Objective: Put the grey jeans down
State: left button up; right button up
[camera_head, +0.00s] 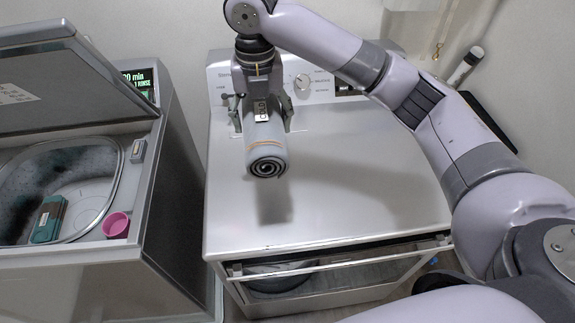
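The grey jeans (265,138) are a tight roll with a thin orange band, its spiral end facing the camera. My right gripper (262,108), on the arm from the right, is closed around the far end of the roll, one finger on each side. It holds the roll over the back left part of the white dryer's top (345,185). A shadow lies on the top in front of and below the roll, and the roll looks raised above it. My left gripper is not in view.
A topload washer (178,190) with its lid (60,85) up stands at the left. A green box (48,219) and a pink cup (116,225) are at its opening. The dryer's control panel (325,84) rises at the back. The dryer top is otherwise clear.

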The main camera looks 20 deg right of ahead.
jog(key=p, duration=0.3)
send_over(268, 186)
notch_tip(268, 186, down, 13)
jog(key=shift+f, duration=0.2)
notch_tip(268, 186, down, 5)
jog(key=shift+r+p, duration=0.2)
jog(key=shift+p, duration=0.2)
jog(key=shift+w+f, duration=0.1)
jog(key=shift+f, duration=0.4)
jog(key=o, duration=1.7)
jog(key=shift+f, duration=0.15)
jog(key=shift+o, duration=0.2)
